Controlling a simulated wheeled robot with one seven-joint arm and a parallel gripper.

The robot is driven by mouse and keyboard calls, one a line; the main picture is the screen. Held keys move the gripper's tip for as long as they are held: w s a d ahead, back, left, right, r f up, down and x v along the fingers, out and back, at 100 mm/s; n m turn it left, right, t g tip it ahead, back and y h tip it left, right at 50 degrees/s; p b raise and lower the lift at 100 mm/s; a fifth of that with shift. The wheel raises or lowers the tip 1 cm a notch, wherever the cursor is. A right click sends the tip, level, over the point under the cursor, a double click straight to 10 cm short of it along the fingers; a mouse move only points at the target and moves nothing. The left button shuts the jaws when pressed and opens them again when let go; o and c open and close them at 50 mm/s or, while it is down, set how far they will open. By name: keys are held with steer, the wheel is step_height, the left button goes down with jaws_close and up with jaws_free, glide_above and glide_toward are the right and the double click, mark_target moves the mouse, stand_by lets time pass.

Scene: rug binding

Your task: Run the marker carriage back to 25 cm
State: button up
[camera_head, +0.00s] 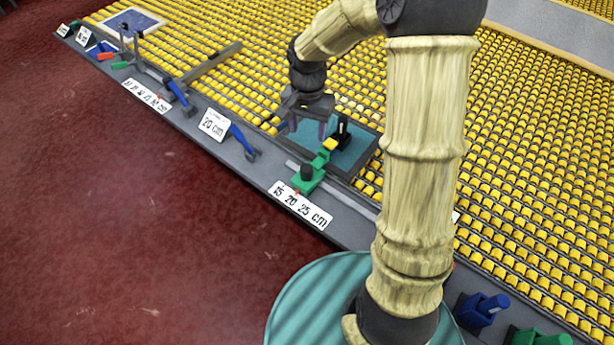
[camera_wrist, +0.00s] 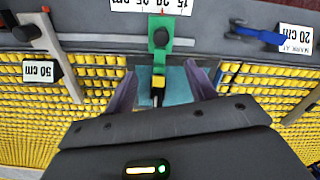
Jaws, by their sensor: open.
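The marker carriage (camera_head: 306,180) is a green block with a dark round knob, on a rail along the grey bench edge. In the wrist view the carriage (camera_wrist: 161,45) is ahead of my fingers. Its small red pointer is near the 20 on the white 15-20-25 cm scale (camera_head: 300,205); the exact reading is hard to tell. A green arm runs from it to a yellow block (camera_head: 330,144) and black post (camera_head: 342,131) over a teal rug piece (camera_head: 352,158). My gripper (camera_head: 307,127) is open, its purple fingers apart and nothing visibly held; it also shows in the wrist view (camera_wrist: 160,90).
A 20 cm sign (camera_head: 214,124) and a blue lever (camera_head: 243,141) stand left of the carriage. Another scale (camera_head: 146,96) and a second blue lever (camera_head: 180,93) are farther left. Yellow rollers cover the bed behind. A 50 cm sign (camera_wrist: 42,72) shows at the wrist view's left.

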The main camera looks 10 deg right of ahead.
mark_target(307, 168)
steer(key=shift+w+f, duration=0.1)
steer(key=shift+w, duration=0.05)
steer(key=shift+f, duration=0.1)
step_height(307, 168, down, 17)
steer(key=shift+f+p, duration=0.15)
steer(key=shift+p, duration=0.45)
steer(key=shift+c, duration=0.4)
jaws_close()
